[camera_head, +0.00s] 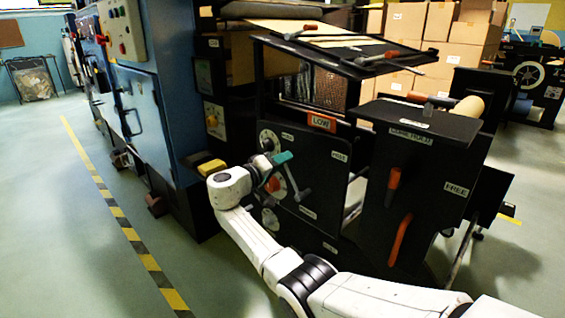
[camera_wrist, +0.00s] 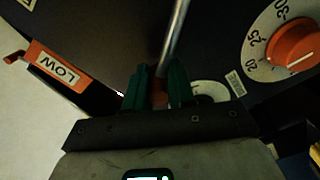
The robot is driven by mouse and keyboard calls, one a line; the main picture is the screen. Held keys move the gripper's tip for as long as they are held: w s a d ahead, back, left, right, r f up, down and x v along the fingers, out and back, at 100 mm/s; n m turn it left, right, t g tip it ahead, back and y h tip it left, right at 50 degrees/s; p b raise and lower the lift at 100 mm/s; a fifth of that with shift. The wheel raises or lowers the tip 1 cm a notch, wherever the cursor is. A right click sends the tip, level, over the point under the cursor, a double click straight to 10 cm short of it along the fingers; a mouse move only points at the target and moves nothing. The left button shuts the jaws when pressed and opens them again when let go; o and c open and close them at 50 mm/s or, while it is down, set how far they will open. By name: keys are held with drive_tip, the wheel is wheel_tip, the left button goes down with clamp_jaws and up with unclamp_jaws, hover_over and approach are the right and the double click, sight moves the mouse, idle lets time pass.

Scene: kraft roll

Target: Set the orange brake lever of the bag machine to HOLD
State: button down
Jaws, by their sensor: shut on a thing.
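The bag machine's black side panel (camera_head: 318,180) is in the middle of the head view. My gripper (camera_head: 283,158), with teal fingers, is at the panel's upper left part. In the wrist view my gripper's fingers (camera_wrist: 158,88) are shut around a dark orange-brown grip (camera_wrist: 159,101), the end of the brake lever. The lever's grey metal rod (camera_wrist: 178,38) runs up from between the fingers; it also shows below the gripper in the head view (camera_head: 305,180). Most of the grip is hidden by the fingers.
A dial with an orange knob (camera_wrist: 292,45) is close beside my gripper. An orange LOW sign (camera_head: 321,122) is above right. A black box on the right has two orange handles (camera_head: 393,180) (camera_head: 400,240) and a FREE label (camera_head: 457,188). The left floor is clear.

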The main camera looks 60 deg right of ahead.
drive_tip(key=shift+s+f, duration=0.1)
drive_tip(key=shift+f, duration=0.05)
drive_tip(key=c, duration=1)
unclamp_jaws()
drive_tip(key=p+v, duration=0.2)
drive_tip(key=v, duration=0.8)
drive_tip(key=shift+a, duration=0.35)
